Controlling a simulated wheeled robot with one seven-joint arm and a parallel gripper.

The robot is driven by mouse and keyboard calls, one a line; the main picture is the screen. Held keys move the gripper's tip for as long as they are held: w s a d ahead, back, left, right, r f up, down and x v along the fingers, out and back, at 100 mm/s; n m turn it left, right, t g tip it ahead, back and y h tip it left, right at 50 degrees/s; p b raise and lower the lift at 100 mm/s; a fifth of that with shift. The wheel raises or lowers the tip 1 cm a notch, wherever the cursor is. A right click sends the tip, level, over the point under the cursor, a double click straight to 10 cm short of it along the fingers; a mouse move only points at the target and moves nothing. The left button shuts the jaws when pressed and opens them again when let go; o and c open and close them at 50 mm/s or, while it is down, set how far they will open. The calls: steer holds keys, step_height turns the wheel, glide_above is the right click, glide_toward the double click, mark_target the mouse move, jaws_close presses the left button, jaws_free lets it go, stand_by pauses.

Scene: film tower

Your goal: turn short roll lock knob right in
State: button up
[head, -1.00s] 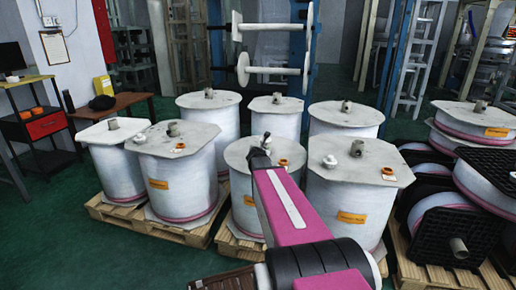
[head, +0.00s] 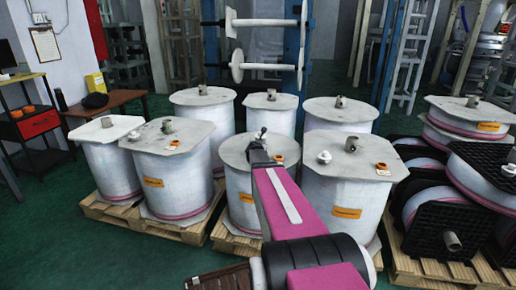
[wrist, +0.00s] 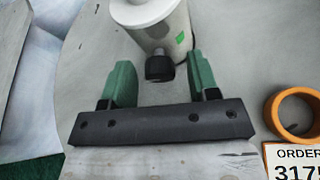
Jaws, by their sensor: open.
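In the wrist view a black lock knob (wrist: 159,68) sticks out of the side of a pale upright core (wrist: 165,30) with a green mark. My gripper (wrist: 157,80) is open, its two green fingers one on each side of the knob with gaps showing. I cannot tell whether the fingertips reach past it. In the head view my gripper (head: 260,143) is over the lid of the front middle white roll (head: 235,152). My arm hides part of that roll, and the knob cannot be made out there.
An orange ring (wrist: 292,110) and an order card (wrist: 292,160) lie right of my gripper on the lid. Other lidded rolls stand close around on pallets (head: 160,228). Stacked rolls (head: 465,180) are at the right. Green floor is free at the front left.

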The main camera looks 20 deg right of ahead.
steer(key=c, duration=0.9)
steer(key=m, duration=0.1)
steer(key=m+t+y, duration=0.1)
steer(key=m, duration=0.1)
steer(key=shift+s+d+t+y, duration=0.1)
steer(key=shift+t+y, duration=0.2)
steer(key=o, duration=0.9)
steer(key=v, duration=1)
steer(key=shift+s, duration=0.35)
